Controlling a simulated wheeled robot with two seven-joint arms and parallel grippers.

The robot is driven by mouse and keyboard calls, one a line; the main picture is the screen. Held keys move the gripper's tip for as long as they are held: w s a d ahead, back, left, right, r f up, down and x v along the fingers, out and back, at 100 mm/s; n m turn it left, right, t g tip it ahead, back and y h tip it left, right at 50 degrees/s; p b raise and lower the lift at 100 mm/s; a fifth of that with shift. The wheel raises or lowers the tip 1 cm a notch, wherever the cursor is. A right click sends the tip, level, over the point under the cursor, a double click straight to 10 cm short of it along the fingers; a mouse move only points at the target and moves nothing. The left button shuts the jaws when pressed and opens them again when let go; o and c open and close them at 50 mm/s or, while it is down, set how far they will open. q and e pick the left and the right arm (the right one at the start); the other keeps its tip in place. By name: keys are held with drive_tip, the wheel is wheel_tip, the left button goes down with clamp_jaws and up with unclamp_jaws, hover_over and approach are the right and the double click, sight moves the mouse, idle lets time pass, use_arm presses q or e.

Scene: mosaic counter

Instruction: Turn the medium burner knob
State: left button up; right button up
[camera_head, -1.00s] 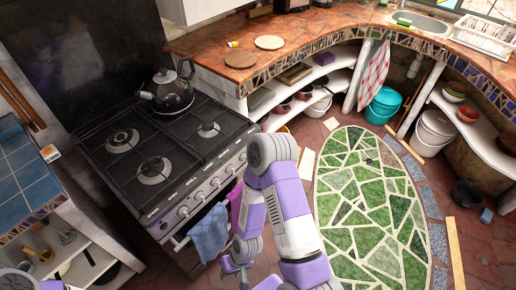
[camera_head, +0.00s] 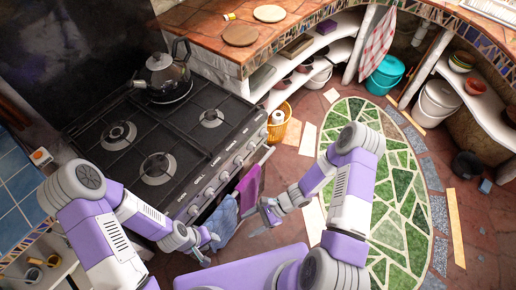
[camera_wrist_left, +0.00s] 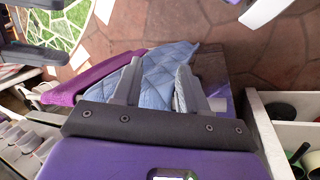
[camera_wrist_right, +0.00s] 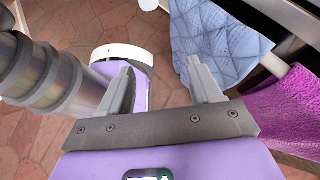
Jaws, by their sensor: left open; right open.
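The black gas stove (camera_head: 185,125) has a row of pale round knobs (camera_head: 223,177) along its front edge. I cannot tell which one is the medium burner's. Some knobs also show at the left of the left wrist view (camera_wrist_left: 28,142). My left gripper (camera_head: 213,240) is open and empty, low in front of the stove by the blue towel (camera_head: 220,220). In the left wrist view the towel lies behind its fingers (camera_wrist_left: 160,70). My right gripper (camera_head: 266,212) is open and empty, right of the purple towel (camera_head: 249,190), apart from the knobs.
A dark kettle (camera_head: 165,78) stands on a back burner. Both towels hang from the oven rail below the knobs. A yellow basket (camera_head: 280,122) stands right of the stove. Open shelves (camera_head: 57,268) are at the lower left. The green mosaic floor (camera_head: 395,200) is clear on the right.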

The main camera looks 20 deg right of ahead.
drive_tip(key=w+d+r+m+t+y, duration=0.2)
drive_tip(key=w+d+r+m+t, duration=0.1)
drive_tip(key=w+m+t, duration=0.55)
drive_tip(key=m+t+h+p, duration=0.1)
drive_tip(key=m+t+h, duration=0.2)
drive_tip(key=m+t, duration=0.35)
approach(253, 147)
drive_tip(key=a+f, duration=0.1)
drive_tip(key=f, duration=0.1)
drive_tip(key=w+a+t+b, duration=0.1)
drive_tip(key=w+a, duration=0.2)
drive_tip(key=w, duration=0.3)
drive_tip(key=shift+w+a+h, duration=0.3)
drive_tip(key=shift+w+a, duration=0.05)
drive_tip(key=shift+a, duration=0.05)
drive_tip(key=shift+r, duration=0.15)
drive_tip(key=c, duration=1)
drive_tip(key=shift+c, duration=0.2)
